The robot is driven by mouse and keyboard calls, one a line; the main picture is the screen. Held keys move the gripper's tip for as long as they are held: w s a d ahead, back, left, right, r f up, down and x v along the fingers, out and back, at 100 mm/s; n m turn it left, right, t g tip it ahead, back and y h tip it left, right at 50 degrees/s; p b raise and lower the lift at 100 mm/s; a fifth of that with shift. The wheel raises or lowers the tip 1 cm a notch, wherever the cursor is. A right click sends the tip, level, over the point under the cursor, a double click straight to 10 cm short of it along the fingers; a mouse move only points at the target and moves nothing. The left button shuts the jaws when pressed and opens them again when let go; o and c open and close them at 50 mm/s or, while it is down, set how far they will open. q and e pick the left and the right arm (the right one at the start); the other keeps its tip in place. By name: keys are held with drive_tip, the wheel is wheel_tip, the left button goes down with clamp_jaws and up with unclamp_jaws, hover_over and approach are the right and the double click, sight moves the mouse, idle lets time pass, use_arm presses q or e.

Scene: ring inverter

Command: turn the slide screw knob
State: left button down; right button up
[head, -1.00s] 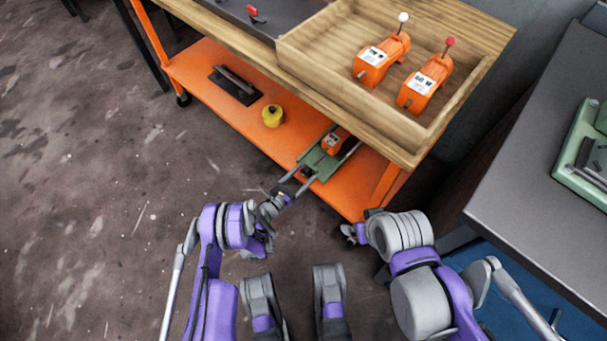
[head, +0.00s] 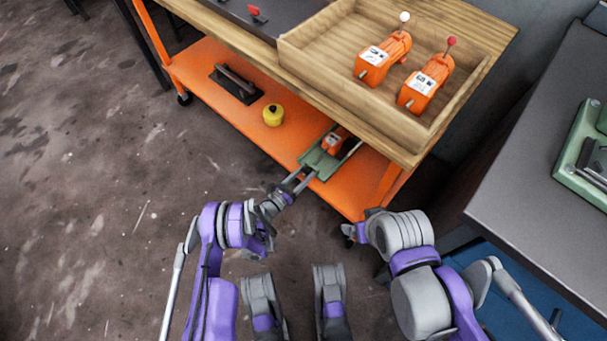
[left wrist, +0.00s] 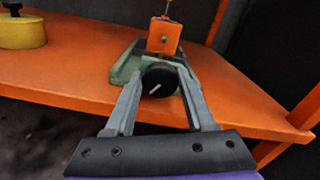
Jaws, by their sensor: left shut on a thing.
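The slide screw knob is a round black knob (left wrist: 160,79) with a white line on its face, slanting up to the right. It sits at the near end of a green slide base (head: 322,163) on the orange lower shelf. An orange block (head: 333,142) stands on the base behind it. My left gripper (left wrist: 160,85) is shut on the knob, one finger on each side; it also shows in the head view (head: 299,179). In the head view the knob is hard to make out between the fingers. My right gripper (head: 352,232) is near the shelf's front corner, its fingers unclear.
The orange shelf (head: 215,70) also holds a yellow round weight (head: 272,115) and a black plate with a handle (head: 236,84). Above is a wooden tray (head: 330,50) with two orange devices. A grey table (head: 530,190) with a green fixture stands at the right.

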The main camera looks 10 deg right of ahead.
use_arm(q)
drive_tip(key=shift+n, duration=2.2)
drive_tip(key=shift+c, duration=1.2)
unclamp_jaws()
drive_tip(key=shift+a, duration=0.1)
